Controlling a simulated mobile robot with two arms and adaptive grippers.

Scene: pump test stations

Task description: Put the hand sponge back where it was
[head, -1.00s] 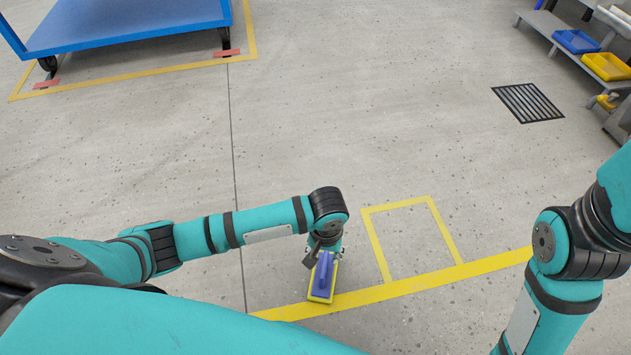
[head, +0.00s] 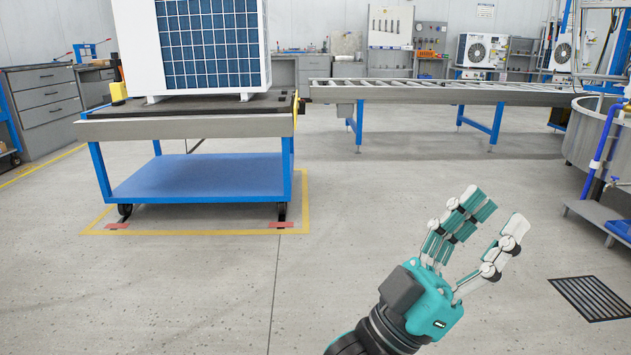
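The hand sponge is not visible in the head view now. The floor area where the sponge was seen earlier is out of frame.
A blue cart (head: 200,178) carrying a white unit with a blue grid panel (head: 208,40) stands at the left, inside yellow floor lines. A roller conveyor (head: 440,93) runs across the back. A round metal tank (head: 592,135) and a floor drain (head: 594,297) are at the right. The middle floor is clear.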

